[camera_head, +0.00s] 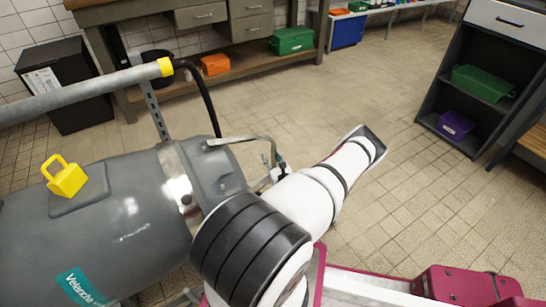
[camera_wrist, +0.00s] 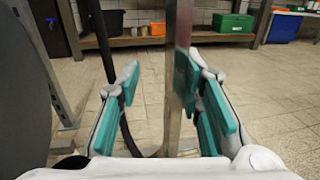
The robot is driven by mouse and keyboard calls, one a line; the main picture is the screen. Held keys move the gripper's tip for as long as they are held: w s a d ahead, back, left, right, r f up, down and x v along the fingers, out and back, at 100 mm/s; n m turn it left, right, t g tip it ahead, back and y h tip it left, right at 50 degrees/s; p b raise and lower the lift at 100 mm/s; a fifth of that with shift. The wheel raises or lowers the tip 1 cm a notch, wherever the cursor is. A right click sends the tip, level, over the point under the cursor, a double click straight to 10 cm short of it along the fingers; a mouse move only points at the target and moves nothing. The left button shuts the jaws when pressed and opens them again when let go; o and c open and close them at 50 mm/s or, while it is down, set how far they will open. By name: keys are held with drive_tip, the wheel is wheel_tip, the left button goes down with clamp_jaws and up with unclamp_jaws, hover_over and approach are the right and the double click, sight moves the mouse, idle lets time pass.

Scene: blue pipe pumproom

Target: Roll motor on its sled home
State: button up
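The motor (camera_head: 120,215) is a large grey cylinder with a yellow lifting eye (camera_head: 66,177) on top and a teal label, lying at the left in the head view. A bent metal bar (camera_head: 238,141) juts from its right end. My gripper (camera_head: 275,172) is beside that end, partly hidden behind my arm. In the wrist view my gripper (camera_wrist: 158,85) has its teal-padded fingers apart, with an upright metal bar (camera_wrist: 176,115) between them. The bar is close to the right pad, and a gap shows at the left pad. The sled under the motor is mostly hidden.
A black hose (camera_head: 207,92) bends down behind the motor, near a grey pipe (camera_head: 80,98) with a yellow end. A workbench (camera_head: 230,75) stands at the back, a dark shelf unit (camera_head: 470,125) at the right. Tiled floor (camera_head: 350,95) between them is clear.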

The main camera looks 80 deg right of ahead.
drive_tip(key=shift+s, duration=0.25)
drive_tip(key=shift+s+a, duration=0.2)
drive_tip(key=v, duration=1.1)
drive_tip(key=shift+a, duration=0.1)
